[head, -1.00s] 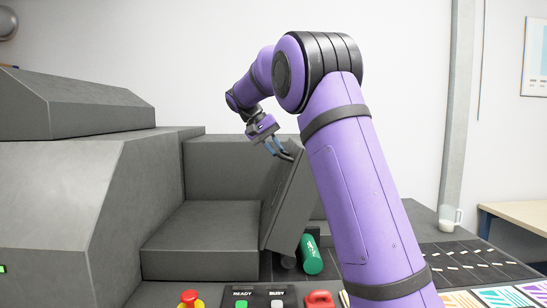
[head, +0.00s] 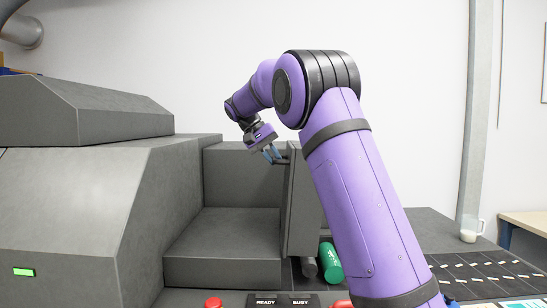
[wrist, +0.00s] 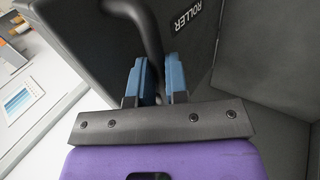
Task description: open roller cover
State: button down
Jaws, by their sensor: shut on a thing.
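The roller cover (head: 303,200) is a dark grey panel that stands nearly upright at the right of the grey machine. In the wrist view its face carries a white ROLLER label (wrist: 187,15) and a curved black handle (wrist: 147,35). My gripper (head: 272,154) is at the upper left of the cover. Its blue fingers (wrist: 158,80) are shut on the handle, and the stretch between them is partly hidden. A green cylinder (head: 331,262) and a dark roller (head: 309,267) show below the cover. My arm hides part of that area.
A raised grey block (head: 222,262) lies left of the cover, and the taller machine housing (head: 75,210) is further left. A READY/BUSY panel (head: 283,301) and red button (head: 213,303) are at the front. A mug (head: 472,230) stands at the right.

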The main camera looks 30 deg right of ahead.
jog(key=c, duration=1.1)
grip_release()
jog(key=shift+w+f, duration=0.15)
jog(key=shift+f, duration=0.25)
jog(key=shift+r, duration=0.15)
jog(key=shift+d, duration=0.1)
jog(key=shift+r, duration=0.1)
jog(key=v, duration=1)
jog(key=shift+w+r, duration=0.1)
jog(key=shift+r, duration=0.2)
